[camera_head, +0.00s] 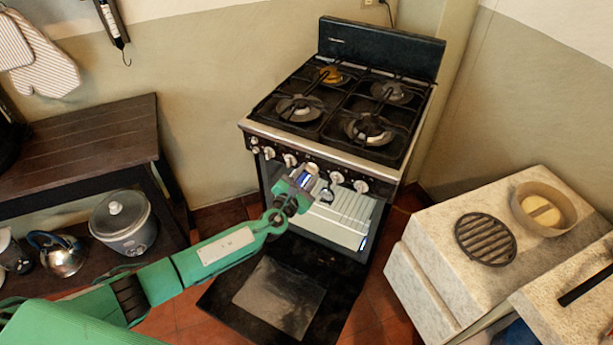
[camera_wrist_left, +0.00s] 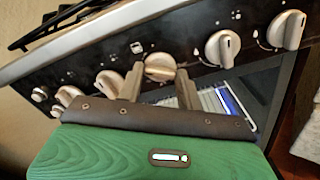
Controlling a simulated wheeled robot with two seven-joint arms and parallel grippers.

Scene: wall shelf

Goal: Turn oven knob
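The stove (camera_head: 345,100) stands against the back wall, with a row of light metal knobs along its dark front panel. My left gripper (camera_head: 310,180) is at the middle of this row. In the left wrist view its two fingers (camera_wrist_left: 160,80) are spread apart, with one oven knob (camera_wrist_left: 160,66) between and just ahead of the tips. I cannot tell whether a finger touches it. Other knobs sit to the right (camera_wrist_left: 222,47) and left (camera_wrist_left: 109,82). In the head view the gripper partly covers the middle knob. My right gripper is not in view.
The oven door (camera_head: 285,295) hangs open below the panel, beneath my left arm. A dark wooden table (camera_head: 90,145) is at left, with a rice cooker (camera_head: 122,222) on its lower level. A marble-topped cabinet (camera_head: 440,245) at right bears a round grate (camera_head: 486,239) and a bowl (camera_head: 543,207).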

